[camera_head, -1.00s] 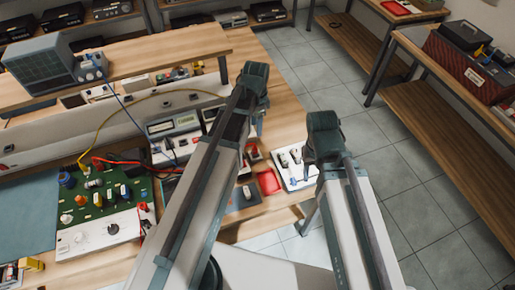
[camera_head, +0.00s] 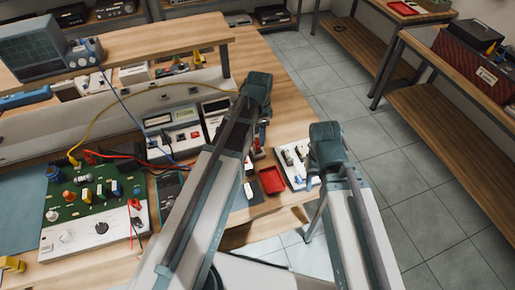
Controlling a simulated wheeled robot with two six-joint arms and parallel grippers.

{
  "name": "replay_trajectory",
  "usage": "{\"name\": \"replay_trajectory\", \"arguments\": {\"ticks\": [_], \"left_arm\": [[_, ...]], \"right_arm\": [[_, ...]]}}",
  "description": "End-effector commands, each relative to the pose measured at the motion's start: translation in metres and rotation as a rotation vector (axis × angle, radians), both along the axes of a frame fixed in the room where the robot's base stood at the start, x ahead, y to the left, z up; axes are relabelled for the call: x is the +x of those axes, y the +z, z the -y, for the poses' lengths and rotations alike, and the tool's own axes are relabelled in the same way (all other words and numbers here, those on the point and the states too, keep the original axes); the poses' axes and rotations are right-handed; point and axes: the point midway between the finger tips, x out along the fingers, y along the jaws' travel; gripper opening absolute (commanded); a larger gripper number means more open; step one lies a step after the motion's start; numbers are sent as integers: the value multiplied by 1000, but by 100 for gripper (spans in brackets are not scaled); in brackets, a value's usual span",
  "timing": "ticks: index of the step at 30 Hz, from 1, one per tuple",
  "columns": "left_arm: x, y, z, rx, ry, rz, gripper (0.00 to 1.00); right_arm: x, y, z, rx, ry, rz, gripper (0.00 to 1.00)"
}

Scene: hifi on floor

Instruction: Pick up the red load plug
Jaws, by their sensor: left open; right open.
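A green circuit board with a white front panel (camera_head: 100,234) lies on the left of the wooden bench. A small red plug (camera_head: 134,204) with a dark lead stands at the panel's right edge. Another red plug (camera_head: 88,156) with red and black leads is at the board's back edge. I cannot tell by label which is the load plug. My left gripper (camera_head: 262,136) is open over the bench, well to the right of the board, partly hidden by its own arm. My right gripper (camera_head: 311,180) is open beside a white tray, farther right.
A red tray (camera_head: 272,180) and a white tray of small parts (camera_head: 292,163) lie near the bench's right end. Meters (camera_head: 172,132) stand behind. Yellow and blue cables cross the bench. Tiled floor (camera_head: 400,170) is free to the right.

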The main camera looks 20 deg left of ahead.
Motion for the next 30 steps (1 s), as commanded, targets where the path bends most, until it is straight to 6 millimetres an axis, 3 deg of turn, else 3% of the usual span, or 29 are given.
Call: {"name": "replay_trajectory", "arguments": {"ticks": [14,23,30], "left_arm": [[-2,-50,-5,0,0,0,56],[-2,-51,-5,0,0,0,56],[-2,-51,-5,0,0,0,17]], "right_arm": [[0,-50,0,0,0,0,50],[0,-51,0,0,0,0,50],[0,-51,0,0,0,0,50]]}}
